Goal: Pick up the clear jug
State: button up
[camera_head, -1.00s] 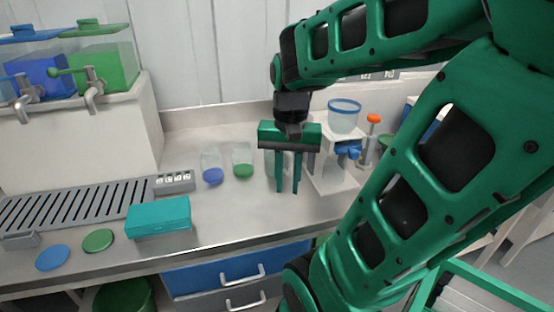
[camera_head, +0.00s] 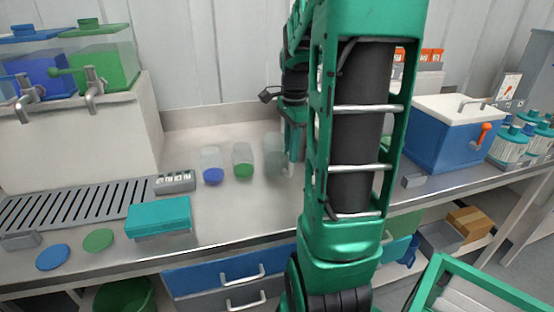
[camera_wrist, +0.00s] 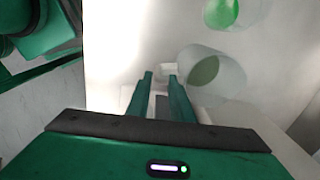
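The clear jug (camera_head: 273,158) stands upright on the steel counter, at the right end of a row of three vessels. In the wrist view the clear jug (camera_wrist: 212,75) is just right of my fingertips, with a small pale loop, seemingly its handle, reaching to between them. My gripper (camera_head: 291,165) points down at the jug's right side, seen edge-on and partly hidden by my arm. In the wrist view my gripper (camera_wrist: 160,78) has its fingers apart around the pale loop. I cannot tell whether either finger touches it.
A jug with green contents (camera_head: 243,162) stands just left of the clear one, and a jug with blue contents (camera_head: 212,168) further left. A teal box (camera_head: 158,216) lies at front left. A blue cooler (camera_head: 445,140) is at right. The counter in front of the jugs is clear.

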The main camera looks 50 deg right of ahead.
aim_at(291, 165)
jog(key=shift+s+f, duration=0.15)
jog(key=shift+f, duration=2.75)
jog(key=shift+c, duration=0.3)
grip_shut()
